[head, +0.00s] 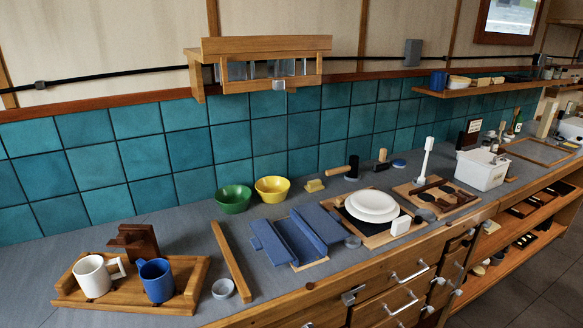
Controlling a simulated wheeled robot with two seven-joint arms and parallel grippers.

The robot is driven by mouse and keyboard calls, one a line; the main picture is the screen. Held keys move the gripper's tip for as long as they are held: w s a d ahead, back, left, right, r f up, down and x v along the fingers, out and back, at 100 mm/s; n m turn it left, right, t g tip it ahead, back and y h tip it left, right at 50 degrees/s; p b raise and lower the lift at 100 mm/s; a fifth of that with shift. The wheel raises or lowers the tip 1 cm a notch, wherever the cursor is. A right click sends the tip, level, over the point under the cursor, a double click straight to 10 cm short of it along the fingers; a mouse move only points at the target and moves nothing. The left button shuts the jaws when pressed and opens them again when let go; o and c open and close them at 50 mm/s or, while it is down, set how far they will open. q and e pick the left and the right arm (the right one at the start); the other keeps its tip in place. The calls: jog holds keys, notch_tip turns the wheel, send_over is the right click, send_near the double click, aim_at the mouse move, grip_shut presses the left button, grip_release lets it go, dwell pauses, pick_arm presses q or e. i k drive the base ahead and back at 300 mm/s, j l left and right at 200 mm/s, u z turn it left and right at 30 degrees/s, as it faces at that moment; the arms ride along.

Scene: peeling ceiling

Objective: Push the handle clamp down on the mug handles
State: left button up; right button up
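A white mug (91,274) and a blue mug (157,281) stand upright, side by side, in a wooden tray (125,304) at the left end of the counter. The white mug's handle points right, toward the blue mug. The blue mug's handle is on its left side and hard to make out. A dark brown wooden clamp (136,240) stands at the back of the tray, behind the gap between the mugs. Its bar sits above and behind the handles, apart from them as far as I can see. Neither of my grippers is in view.
A small grey cup (223,289) and a long wooden bar (231,261) lie right of the tray. Green (233,199) and yellow (272,189) bowls stand by the tiled wall. A blue folded holder (290,240) and white plates (372,205) are farther right. A wooden shelf (265,45) hangs above.

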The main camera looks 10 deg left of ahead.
aim_at(126, 239)
jog(key=u, duration=1.4)
